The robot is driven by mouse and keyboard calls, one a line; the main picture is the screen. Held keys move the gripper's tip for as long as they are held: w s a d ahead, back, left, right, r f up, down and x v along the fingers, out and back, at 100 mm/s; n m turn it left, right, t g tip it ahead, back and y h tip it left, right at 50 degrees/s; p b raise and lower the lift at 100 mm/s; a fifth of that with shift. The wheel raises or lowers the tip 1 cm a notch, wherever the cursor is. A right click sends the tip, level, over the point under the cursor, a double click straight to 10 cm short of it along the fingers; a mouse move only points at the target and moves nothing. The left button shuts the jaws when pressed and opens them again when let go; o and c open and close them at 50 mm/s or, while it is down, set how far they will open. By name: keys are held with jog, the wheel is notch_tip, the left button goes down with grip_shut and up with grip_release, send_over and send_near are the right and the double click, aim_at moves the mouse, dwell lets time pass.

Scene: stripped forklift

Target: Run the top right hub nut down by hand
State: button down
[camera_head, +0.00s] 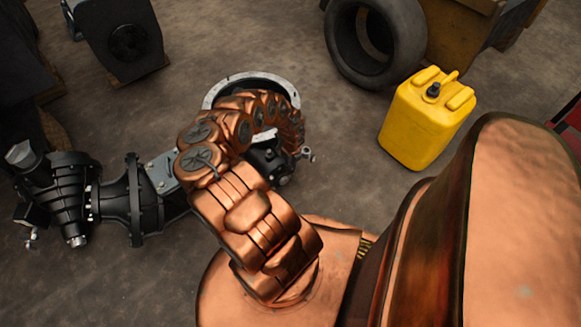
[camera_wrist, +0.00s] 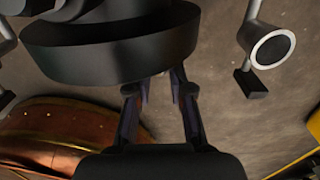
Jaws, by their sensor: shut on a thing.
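My gripper (camera_wrist: 161,90) reaches in under a black round hub part (camera_wrist: 110,45) in the wrist view. Its two fingers are close together, with their tips at the edge of the hub part. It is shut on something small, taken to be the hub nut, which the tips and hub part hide. In the head view the dark axle (camera_head: 135,205) lies across the floor at left, and its hub end is mostly hidden behind my copper arm. My gripper is hidden there too. A pale metal ring (camera_head: 222,84) shows behind the arm.
A yellow canister (camera_head: 425,122) stands on the floor at right, with a black tire (camera_head: 345,45) behind it. A dark box-like part (camera_head: 125,40) stands at the back left. A grey cylindrical fitting (camera_wrist: 272,47) sits right of my fingers. Floor at lower left is clear.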

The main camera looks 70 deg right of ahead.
jog(key=y+b, duration=0.1)
jog(key=t+y+b, duration=0.1)
jog(key=b, duration=0.3)
jog(key=shift+s+d+f+t+y, duration=0.25)
jog(key=shift+f+t+y, duration=0.05)
jog(key=shift+y, duration=0.1)
jog(key=shift+r+b, duration=0.15)
jog(key=shift+b, duration=0.6)
jog(key=shift+w+a+r+y, duration=0.15)
jog(key=shift+w+a+y, duration=0.05)
jog(key=shift+a+y, duration=0.1)
jog(key=c, duration=1.3)
grip_release()
jog(key=shift+o, duration=0.2)
jog(key=shift+r+p, duration=0.15)
jog(key=shift+p, duration=0.2)
